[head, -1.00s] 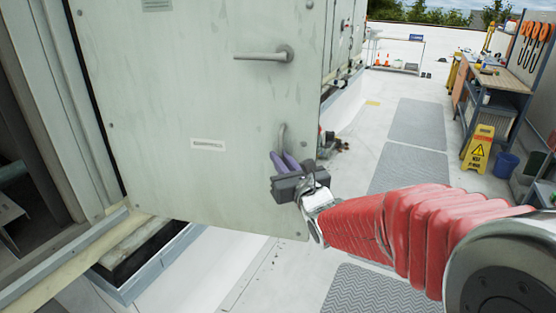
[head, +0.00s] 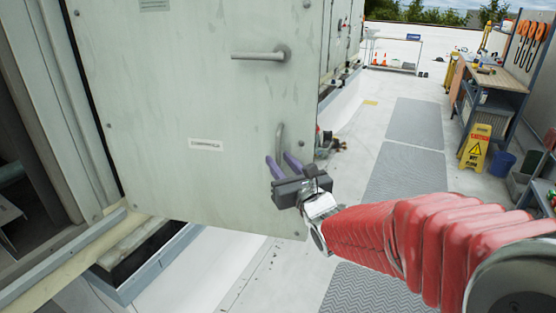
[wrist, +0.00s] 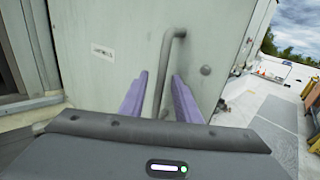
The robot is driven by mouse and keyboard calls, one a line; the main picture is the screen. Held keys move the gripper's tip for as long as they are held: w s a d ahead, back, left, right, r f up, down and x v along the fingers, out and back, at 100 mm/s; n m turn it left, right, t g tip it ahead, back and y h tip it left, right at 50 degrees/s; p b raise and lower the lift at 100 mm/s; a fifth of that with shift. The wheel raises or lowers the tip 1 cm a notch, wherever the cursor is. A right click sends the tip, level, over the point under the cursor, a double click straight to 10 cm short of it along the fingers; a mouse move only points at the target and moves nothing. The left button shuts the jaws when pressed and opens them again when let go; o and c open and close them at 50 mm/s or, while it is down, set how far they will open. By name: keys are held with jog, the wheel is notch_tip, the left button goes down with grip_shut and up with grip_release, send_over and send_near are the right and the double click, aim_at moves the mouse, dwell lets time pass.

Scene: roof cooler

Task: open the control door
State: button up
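The control door is a pale grey-green panel (head: 200,120) filling the middle of the head view. It stands at an angle, with its lower edge out over the white roof floor. A lever handle (head: 260,55) is near its upper right, lying level. A vertical pull handle (head: 280,140) is lower down near the right edge; it also shows in the wrist view (wrist: 163,75). My gripper (head: 278,165) is at the lower end of this pull handle. Its two purple fingers (wrist: 158,97) are apart, one on each side of the bar, with gaps visible.
A dark opening (head: 25,180) and a metal curb (head: 150,265) lie at the left. A workbench (head: 490,85), a yellow wet-floor sign (head: 477,147) and a blue bucket (head: 502,161) stand farther right.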

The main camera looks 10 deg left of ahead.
jog(key=v, duration=1.1)
jog(key=shift+s, duration=0.35)
jog(key=shift+d, duration=0.1)
jog(key=shift+c, duration=0.2)
